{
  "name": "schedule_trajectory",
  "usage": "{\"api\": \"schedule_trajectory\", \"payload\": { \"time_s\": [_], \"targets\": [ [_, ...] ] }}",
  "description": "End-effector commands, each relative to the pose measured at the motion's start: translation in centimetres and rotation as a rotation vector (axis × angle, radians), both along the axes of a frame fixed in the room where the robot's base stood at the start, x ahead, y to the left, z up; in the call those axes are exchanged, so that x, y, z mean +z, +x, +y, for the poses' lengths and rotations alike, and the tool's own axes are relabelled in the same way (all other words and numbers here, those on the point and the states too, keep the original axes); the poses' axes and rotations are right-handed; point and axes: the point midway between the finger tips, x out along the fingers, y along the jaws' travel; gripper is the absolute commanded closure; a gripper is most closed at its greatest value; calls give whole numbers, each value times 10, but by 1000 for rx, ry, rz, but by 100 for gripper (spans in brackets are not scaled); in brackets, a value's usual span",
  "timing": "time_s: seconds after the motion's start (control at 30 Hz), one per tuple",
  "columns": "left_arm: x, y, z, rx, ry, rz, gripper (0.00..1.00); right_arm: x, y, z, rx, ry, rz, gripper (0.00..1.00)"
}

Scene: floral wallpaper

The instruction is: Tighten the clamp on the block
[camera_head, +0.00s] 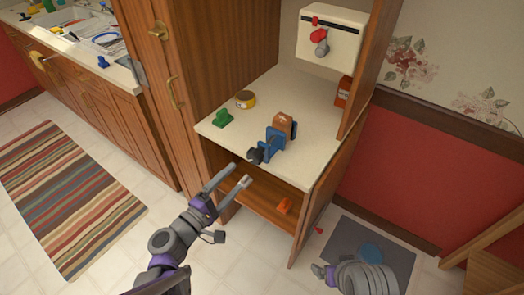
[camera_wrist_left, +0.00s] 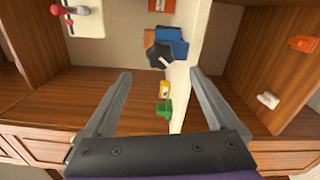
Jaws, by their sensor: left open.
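A blue clamp (camera_head: 272,143) stands at the front edge of the cabinet's upper shelf, with a black knob (camera_head: 255,155) pointing outward. A brown, round-topped block (camera_head: 285,125) sits at the clamp's far end; whether the jaws press on it I cannot tell. In the left wrist view the black knob (camera_wrist_left: 158,55) shows ahead, above the gap between my fingers, with the blue clamp (camera_wrist_left: 174,42) behind it. My left gripper (camera_head: 238,175) is open and empty, in front of the shelf and apart from the knob. My right arm shows at lower right; its gripper is unclear.
A green object (camera_head: 222,118) and a yellow roll (camera_head: 245,99) lie on the shelf left of the clamp. A white box (camera_head: 330,38) with a red knob (camera_head: 317,35) hangs behind. An orange object (camera_head: 284,206) lies on the lower shelf.

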Motion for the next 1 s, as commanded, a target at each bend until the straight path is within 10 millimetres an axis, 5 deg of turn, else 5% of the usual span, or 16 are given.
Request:
{"api": "schedule_trajectory", "payload": {
  "time_s": [0.3,0.5,0.77,1.0],
  "targets": [
    [-1,-1,4,2,-702,511,7,-24,-2,0,0,0,7,8],
    [0,-2,5,1,-987,717,7,-30,-2,0,0,0,9,8],
    [2,8,-4,-3,-1064,776,7,-31,-2,0,0,0,10,8],
    [2,44,-30,-3,-1062,775,7,-32,-2,0,0,0,10,8]
  ]
}}
